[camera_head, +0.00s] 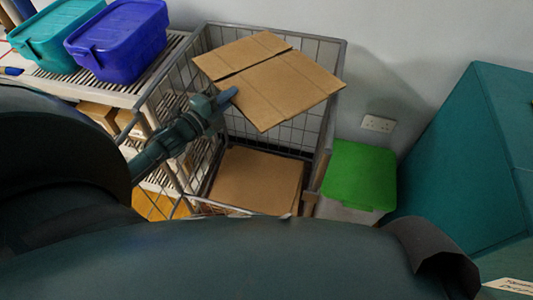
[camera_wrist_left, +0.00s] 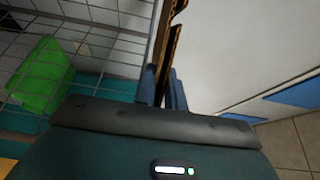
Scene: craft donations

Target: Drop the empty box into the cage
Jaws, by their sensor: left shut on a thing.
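The empty box (camera_head: 285,85) is a flattened sheet of brown cardboard with creases and a slit. In the head view it is above the wire cage (camera_head: 343,50), tilted. My left gripper (camera_head: 228,97) is shut on its near left edge. In the left wrist view, the box (camera_wrist_left: 171,42) shows edge-on as a thin brown strip between the fingers of my left gripper (camera_wrist_left: 163,88). The cage is grey metal with an open top, and brown cardboard (camera_head: 255,180) lies on its floor. My right gripper is in neither view.
A slatted shelf unit (camera_head: 150,92) left of the cage carries a blue tub (camera_head: 118,45) and a teal tub (camera_head: 55,35). A bin with a green lid (camera_head: 360,172) stands right of the cage. A large teal container (camera_head: 460,150) is farther right. A wall is behind.

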